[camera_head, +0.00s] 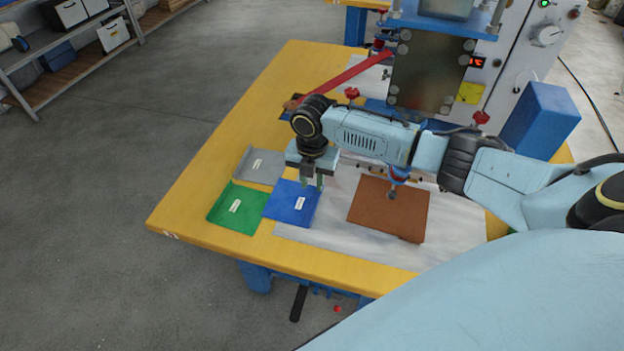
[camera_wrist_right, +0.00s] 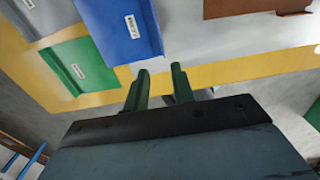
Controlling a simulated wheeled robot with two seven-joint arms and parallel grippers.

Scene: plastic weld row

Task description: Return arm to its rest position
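My right arm reaches in from the right over the yellow table (camera_head: 195,200). My right gripper (camera_head: 312,184) points down above the edge of the blue tray (camera_head: 291,204). Its two green fingers stand apart with nothing between them, which also shows in the right wrist view (camera_wrist_right: 160,72). That view also shows the blue tray (camera_wrist_right: 118,38) beyond the fingertips. My left gripper is not in view.
A green tray (camera_head: 236,209) and a grey tray (camera_head: 259,166) lie beside the blue one. A brown sheet (camera_head: 388,212) lies on a white sheet (camera_head: 335,243). The press machine (camera_head: 432,72) with a red lever (camera_head: 345,77) and a blue block (camera_head: 541,122) stand behind the arm.

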